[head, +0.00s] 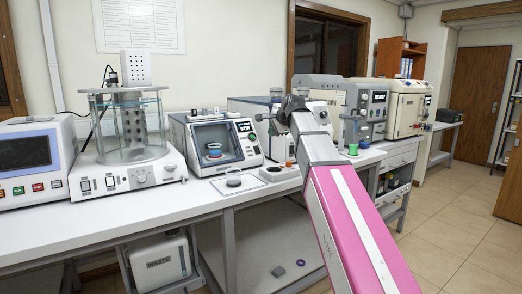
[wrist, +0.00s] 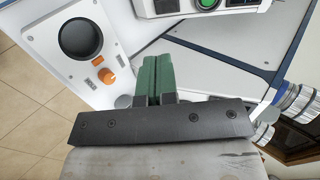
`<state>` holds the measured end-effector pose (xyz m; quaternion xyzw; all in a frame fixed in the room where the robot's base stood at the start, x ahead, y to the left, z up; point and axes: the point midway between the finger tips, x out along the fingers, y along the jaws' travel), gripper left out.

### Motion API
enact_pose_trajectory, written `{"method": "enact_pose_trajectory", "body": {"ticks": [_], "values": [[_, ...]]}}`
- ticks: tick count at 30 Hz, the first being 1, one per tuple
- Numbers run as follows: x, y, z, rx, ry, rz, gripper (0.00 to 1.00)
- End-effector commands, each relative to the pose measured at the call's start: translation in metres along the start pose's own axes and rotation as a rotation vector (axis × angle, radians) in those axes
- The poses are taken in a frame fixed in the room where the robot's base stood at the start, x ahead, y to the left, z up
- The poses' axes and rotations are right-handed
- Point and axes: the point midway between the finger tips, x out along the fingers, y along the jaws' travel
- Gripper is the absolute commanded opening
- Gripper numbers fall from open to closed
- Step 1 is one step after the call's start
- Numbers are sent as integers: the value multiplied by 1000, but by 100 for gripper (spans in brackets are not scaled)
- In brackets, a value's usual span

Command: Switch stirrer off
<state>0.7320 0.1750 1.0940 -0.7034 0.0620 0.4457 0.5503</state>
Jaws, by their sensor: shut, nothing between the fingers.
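The stirrer is a low white unit (wrist: 45,18) with a round black plate (wrist: 80,38) and an orange knob (wrist: 107,76), at the upper left of the wrist view. In the head view the stirrer (head: 280,173) sits at the bench's front edge, left of my arm, with its orange knob (head: 289,163) showing. My gripper (wrist: 157,60) has green fingers, shut together and empty. In the wrist view they are to the right of the knob, apart from it. In the head view I cannot make out the fingertips.
A green spool (head: 353,149) is to the right. In the wrist view, several jars (wrist: 295,100) are at the right and a device with a green button (wrist: 207,2) is at the top.

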Motion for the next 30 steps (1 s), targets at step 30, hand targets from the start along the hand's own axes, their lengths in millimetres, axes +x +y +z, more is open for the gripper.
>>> {"method": "enact_pose_trajectory", "body": {"ticks": [30], "values": [[92, -2, 1, -3, 0, 4, 0]]}}
